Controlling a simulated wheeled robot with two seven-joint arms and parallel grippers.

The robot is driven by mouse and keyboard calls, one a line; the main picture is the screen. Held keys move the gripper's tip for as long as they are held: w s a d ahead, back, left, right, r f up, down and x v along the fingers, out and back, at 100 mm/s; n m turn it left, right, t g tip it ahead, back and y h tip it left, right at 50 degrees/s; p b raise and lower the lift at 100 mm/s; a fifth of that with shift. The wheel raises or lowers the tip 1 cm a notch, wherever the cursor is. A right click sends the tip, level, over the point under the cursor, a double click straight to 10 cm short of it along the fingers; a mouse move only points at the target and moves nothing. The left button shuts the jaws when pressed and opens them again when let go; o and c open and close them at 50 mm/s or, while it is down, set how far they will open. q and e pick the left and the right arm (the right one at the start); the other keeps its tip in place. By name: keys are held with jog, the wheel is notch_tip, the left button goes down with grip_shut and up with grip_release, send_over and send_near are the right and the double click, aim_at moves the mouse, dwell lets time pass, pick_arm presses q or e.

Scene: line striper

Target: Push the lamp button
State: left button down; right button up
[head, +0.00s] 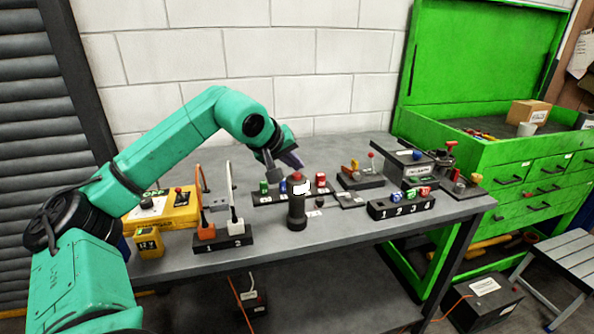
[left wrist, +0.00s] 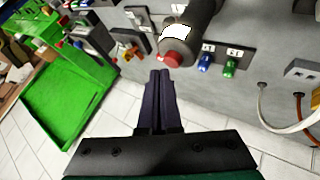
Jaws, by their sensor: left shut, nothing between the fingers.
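The lamp (head: 297,211) is a dark upright cylinder with a white label, standing near the front middle of the grey table. Its red button (head: 297,177) is on top. In the left wrist view the red button (left wrist: 173,59) shows just beyond my fingertips, with the dark lamp body (left wrist: 203,22) behind it. My left gripper (head: 297,163) is shut and empty, pointing down just above the button. The closed fingers also show in the left wrist view (left wrist: 160,75). I cannot tell whether the fingertips touch the button. My right gripper is not in view.
On the grey table (head: 275,259), a block with plugs 1 and 2 (head: 222,243) and a yellow box (head: 163,212) stand left. Colored switches (head: 264,187) sit close behind the lamp. A numbered block (head: 401,208) is at right. A green cabinet (head: 520,170) stands beyond.

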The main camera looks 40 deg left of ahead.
pick_arm(q)
jog(key=shift+r, duration=0.35)
notch_tip(320, 180, up, 6)
jog(key=p, duration=0.6)
